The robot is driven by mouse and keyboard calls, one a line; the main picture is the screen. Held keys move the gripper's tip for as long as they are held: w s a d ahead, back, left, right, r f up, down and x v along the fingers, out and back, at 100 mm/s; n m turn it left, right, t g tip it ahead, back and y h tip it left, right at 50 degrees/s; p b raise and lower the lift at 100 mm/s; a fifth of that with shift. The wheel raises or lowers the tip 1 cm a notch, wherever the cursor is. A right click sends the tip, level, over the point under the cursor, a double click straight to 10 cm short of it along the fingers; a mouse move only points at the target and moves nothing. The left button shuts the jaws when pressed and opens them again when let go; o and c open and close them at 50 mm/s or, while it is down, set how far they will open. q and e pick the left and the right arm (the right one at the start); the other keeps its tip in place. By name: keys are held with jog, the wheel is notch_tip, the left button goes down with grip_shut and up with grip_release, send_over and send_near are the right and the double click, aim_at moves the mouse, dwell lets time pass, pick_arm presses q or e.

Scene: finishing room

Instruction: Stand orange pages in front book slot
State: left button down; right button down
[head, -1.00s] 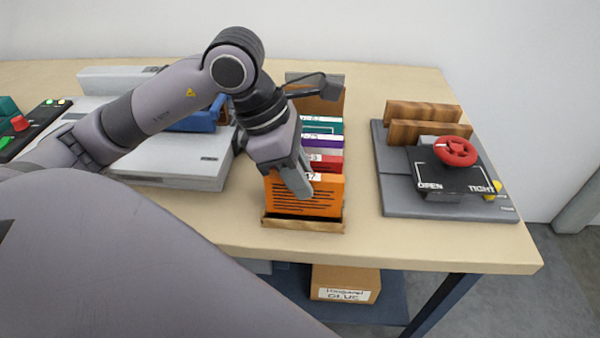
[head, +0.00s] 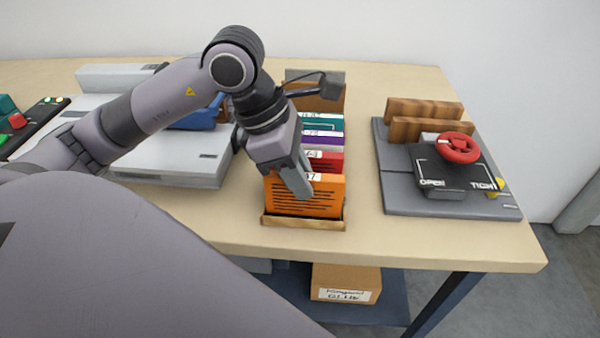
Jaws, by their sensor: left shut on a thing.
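The orange pages (head: 322,200) stand upright at the front end of the wooden book rack (head: 300,222), with dark lines on their front face and a white label on top. My left gripper (head: 302,188) is shut on the orange pages at their upper edge. The gripper hides part of their top left. Behind them in the rack stand red (head: 328,163), purple (head: 322,142) and teal (head: 326,123) pages. Whether the orange pages rest on the slot's floor is hidden by the rack's front rail. My right gripper is not in view.
A grey press with a red wheel (head: 458,148) and wooden boards stands to the right. A pale grey machine (head: 170,165) lies under my left arm. A cardboard glue box (head: 346,284) sits on the shelf below. The tabletop (head: 362,225) between rack and press is clear.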

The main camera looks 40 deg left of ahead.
pick_arm(q)
jog(key=shift+f, duration=0.2)
jog(key=c, duration=1.2)
grip_release()
jog(key=shift+c, duration=0.2)
jog(key=shift+p+v, duration=2.5)
jog(key=shift+v, duration=3)
